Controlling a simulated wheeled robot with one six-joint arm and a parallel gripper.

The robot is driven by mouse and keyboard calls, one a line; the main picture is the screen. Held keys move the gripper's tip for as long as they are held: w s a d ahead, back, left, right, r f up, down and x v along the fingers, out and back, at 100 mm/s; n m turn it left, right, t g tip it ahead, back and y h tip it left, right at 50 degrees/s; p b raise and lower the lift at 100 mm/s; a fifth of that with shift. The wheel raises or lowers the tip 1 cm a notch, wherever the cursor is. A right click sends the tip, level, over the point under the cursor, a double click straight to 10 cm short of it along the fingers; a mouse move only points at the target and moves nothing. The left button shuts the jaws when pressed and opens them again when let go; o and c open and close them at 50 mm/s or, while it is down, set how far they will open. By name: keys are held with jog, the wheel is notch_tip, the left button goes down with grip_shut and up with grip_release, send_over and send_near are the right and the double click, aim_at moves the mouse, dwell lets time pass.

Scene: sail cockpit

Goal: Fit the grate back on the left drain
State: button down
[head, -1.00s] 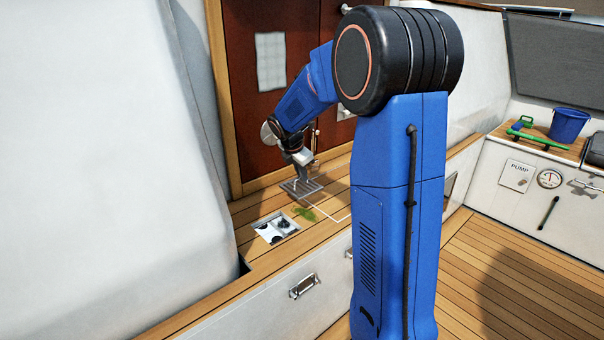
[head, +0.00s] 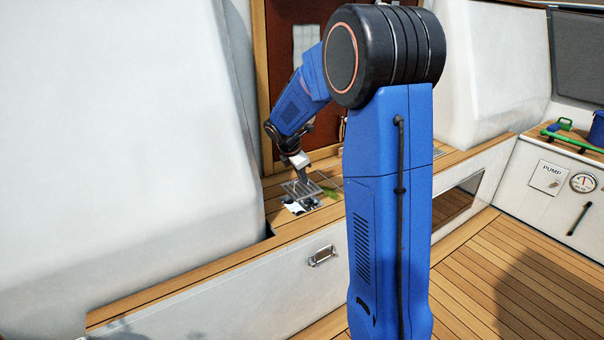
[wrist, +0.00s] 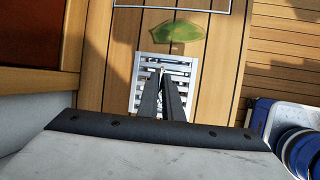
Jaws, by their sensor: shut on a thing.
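My gripper (head: 301,178) is shut on the metal grate (head: 294,188), a slatted pale square held roughly flat below the fingers. In the head view the grate overlaps the far part of the left drain (head: 303,207), a pale recess with dark patches in the wooden bench. The drain's near part shows. In the wrist view my gripper (wrist: 162,73) points down at the grate (wrist: 145,64). The grate and fingers hide most of what lies beneath. I cannot tell whether the grate touches the drain or hangs just above it.
A green leaf (head: 331,194) lies on the planks beside the drain; it also shows in the wrist view (wrist: 172,32). A pale outlined rectangle (wrist: 188,10) lies beyond it. A white cabin wall (head: 170,140) rises at left. A blue bucket (head: 597,129) stands far right.

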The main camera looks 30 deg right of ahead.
aim_at(302, 187)
jog(key=shift+f, duration=2.6)
jog(key=shift+f, duration=0.65)
jog(key=c, duration=1.8)
grip_release()
jog(key=shift+c, duration=0.2)
jog(key=v, duration=1.7)
jog(key=shift+r, duration=0.15)
jog(key=shift+s+a, duration=0.1)
jog(key=shift+s, duration=0.1)
